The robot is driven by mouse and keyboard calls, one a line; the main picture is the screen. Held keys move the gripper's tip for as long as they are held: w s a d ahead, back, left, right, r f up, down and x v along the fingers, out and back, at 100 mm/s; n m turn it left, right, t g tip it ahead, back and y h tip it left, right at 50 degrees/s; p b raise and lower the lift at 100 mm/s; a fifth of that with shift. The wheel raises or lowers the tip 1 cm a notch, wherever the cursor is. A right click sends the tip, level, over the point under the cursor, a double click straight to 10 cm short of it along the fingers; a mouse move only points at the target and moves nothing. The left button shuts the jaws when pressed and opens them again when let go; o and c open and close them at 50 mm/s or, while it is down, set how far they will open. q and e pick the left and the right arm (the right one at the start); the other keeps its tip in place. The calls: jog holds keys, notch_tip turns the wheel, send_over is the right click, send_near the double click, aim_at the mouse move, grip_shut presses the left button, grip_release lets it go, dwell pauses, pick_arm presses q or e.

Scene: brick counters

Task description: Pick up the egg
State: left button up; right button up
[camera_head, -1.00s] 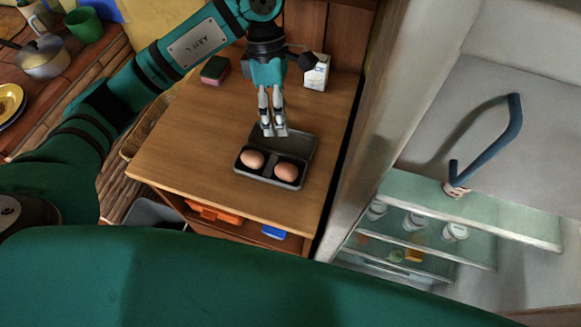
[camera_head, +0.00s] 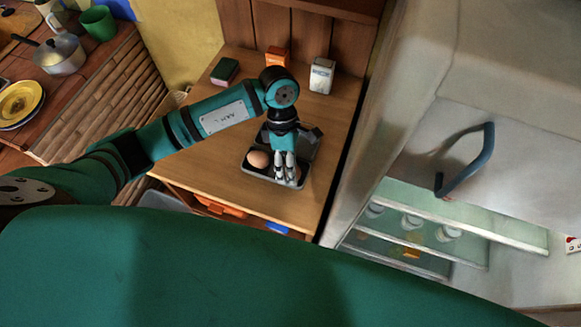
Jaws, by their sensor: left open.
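One brown egg (camera_head: 257,159) sits in the left hollow of an open black egg box (camera_head: 262,177) on the wooden counter. My left gripper (camera_head: 287,180) points down over the right side of the box. Its fingers are open and hide the right hollow, so the second egg there is covered and I cannot tell how the fingers sit around it. The box's raised lid (camera_head: 307,140) is behind my gripper, partly hidden. My right gripper is not in view.
A dark sponge-like block (camera_head: 224,71), an orange box (camera_head: 276,58) and a white carton (camera_head: 321,75) stand at the back of the counter. A fridge with its blue handle (camera_head: 467,165) and glass shelves is on the right. The counter's left part is clear.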

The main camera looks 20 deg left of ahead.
pick_arm(q)
jog(key=shift+s+f, duration=0.1)
jog(key=shift+f, duration=0.05)
jog(key=c, duration=0.3)
jog(key=shift+c, duration=0.2)
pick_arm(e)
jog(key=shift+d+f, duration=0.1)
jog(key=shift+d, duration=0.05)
pick_arm(q)
notch_tip(320, 180, up, 9)
jog(key=b, duration=0.2)
jog(key=shift+f+b, duration=0.1)
jog(key=shift+b, duration=0.2)
jog(key=shift+r, duration=0.65)
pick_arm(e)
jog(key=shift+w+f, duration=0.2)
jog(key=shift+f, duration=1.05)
